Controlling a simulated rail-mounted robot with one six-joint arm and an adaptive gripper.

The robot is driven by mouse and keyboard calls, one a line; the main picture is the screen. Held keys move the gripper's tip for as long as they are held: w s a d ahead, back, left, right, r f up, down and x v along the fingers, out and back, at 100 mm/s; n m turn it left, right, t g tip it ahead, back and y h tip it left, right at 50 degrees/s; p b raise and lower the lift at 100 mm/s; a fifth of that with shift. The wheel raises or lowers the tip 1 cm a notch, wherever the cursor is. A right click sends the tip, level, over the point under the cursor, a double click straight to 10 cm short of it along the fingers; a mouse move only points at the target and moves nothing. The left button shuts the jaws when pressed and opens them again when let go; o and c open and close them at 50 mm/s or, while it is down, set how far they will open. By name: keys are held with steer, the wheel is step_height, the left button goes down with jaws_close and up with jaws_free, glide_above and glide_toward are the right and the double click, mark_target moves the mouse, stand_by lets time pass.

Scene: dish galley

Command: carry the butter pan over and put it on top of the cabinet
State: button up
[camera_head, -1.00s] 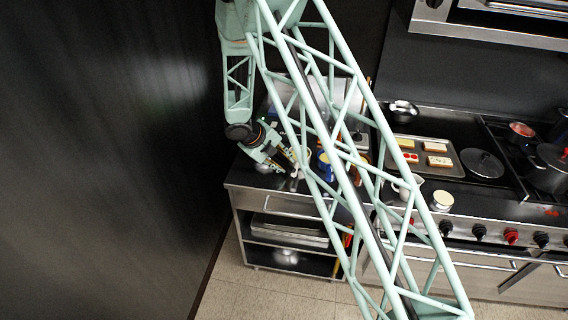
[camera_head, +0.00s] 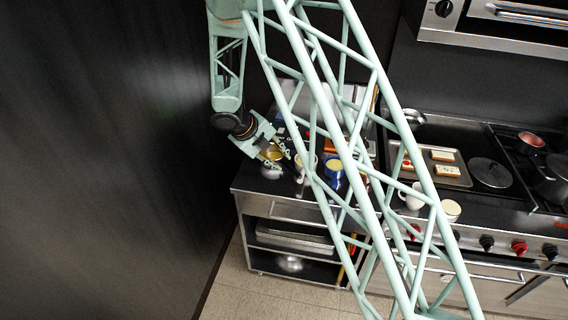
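My gripper (camera_head: 280,147) hangs over the left end of a dark-topped cabinet (camera_head: 250,182) with open shelves. A round vessel with a golden-yellow inside (camera_head: 272,154) shows right at the gripper. It may be the butter pan, but it is small and partly covered by the fingers. I cannot tell whether the fingers hold it or are only in front of it, nor whether it touches the cabinet top. A shiny metal patch (camera_head: 271,172) lies just below it on the cabinet top.
A blue pot (camera_head: 333,170) and a pale mug (camera_head: 306,162) stand close to the right of my gripper. The stove at right holds a dark round lid (camera_head: 490,172), a red pan (camera_head: 531,139) and a bread tray (camera_head: 456,180). My lattice arm hides part of the counter.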

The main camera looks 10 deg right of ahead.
steer(key=shift+v, duration=1.25)
steer(key=shift+r, duration=0.1)
